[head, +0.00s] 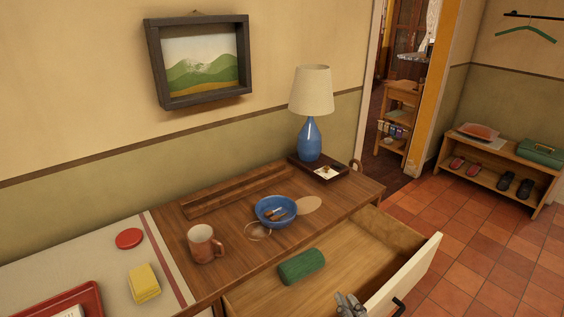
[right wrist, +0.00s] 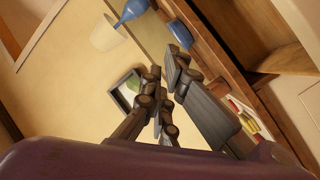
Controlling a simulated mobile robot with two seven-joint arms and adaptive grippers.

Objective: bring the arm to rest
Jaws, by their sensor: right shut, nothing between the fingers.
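My right gripper (head: 350,305) shows at the bottom edge of the head view, by the open drawer (head: 345,262). Its fingers are shut with nothing between them. In the right wrist view its dark fingers (right wrist: 168,78) fill the middle, pointing up. A dark green rolled or cylindrical item (head: 302,266) lies in the drawer, apart from the gripper. My left gripper is in neither view.
The drawer front with its black handle (head: 398,307) juts out beside the gripper. The dresser top holds a mug (head: 204,244), a blue bowl (head: 276,210) and a lamp (head: 311,115). A low shoe bench (head: 484,174) stands right; tiled floor (head: 465,255) before it is clear.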

